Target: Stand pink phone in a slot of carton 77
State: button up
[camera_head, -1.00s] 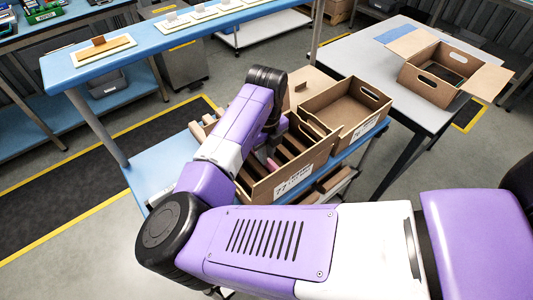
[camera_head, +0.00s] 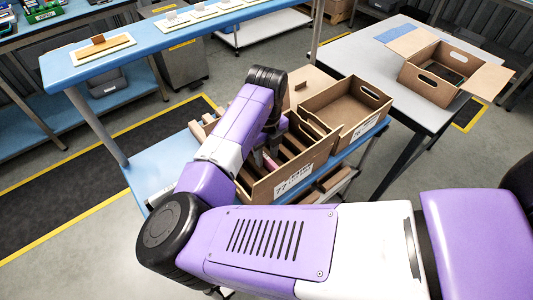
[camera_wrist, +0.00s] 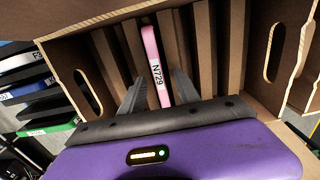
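Carton 77 (camera_head: 293,181) is an open brown box on the blue bench, with parallel dividers forming slots inside. The pink phone (camera_wrist: 155,62), labelled N729, stands on edge in a slot of this carton in the wrist view. In the head view only a small bit of pink shows beside my gripper (camera_head: 268,162). My gripper (camera_wrist: 158,88) is over the carton. Its two fingers are on either side of the phone's near end, with a visible gap on each side, so it is open. The phone's lower edge is hidden in the slot.
A second brown carton (camera_head: 354,106) stands right behind carton 77. Another open carton (camera_head: 432,78) is on the grey table at right. Several coloured phones or cases (camera_wrist: 35,88) lie left of the carton in the wrist view. Carton walls stand close around my gripper.

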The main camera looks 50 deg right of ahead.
notch_tip(320, 180, up, 8)
jog(key=shift+f+b, duration=0.1)
jog(key=shift+b, duration=0.3)
notch_tip(320, 180, up, 7)
jog(key=p, duration=0.5)
dwell(0.4)
dwell(0.5)
